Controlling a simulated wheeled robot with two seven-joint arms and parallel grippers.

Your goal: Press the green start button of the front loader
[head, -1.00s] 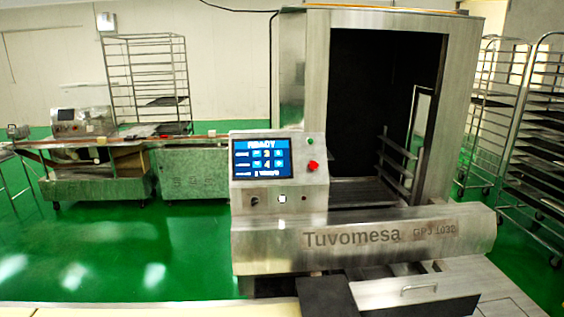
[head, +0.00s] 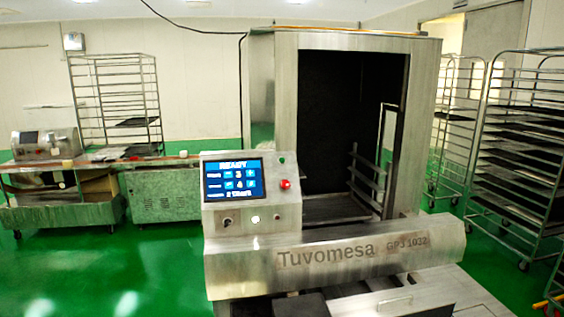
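The front loader (head: 330,258) is a steel machine marked "Tuvomesa GPJ 1032" in the middle of the head view. Its tilted control panel (head: 210,212) stands at its left front. The lit blue screen (head: 233,179) reads "READY", with the numbers 3 and 4 below. A small green button (head: 281,160) sits at the panel's upper right, above a larger red button (head: 285,184). A pale, bright round control (head: 255,219) and a dark knob (head: 228,221) are below the screen. Neither of my grippers is in view, and nothing covers the panel.
Tall tray racks (head: 530,130) stand to the right of the loader. The green floor (head: 110,270) at front left is clear.

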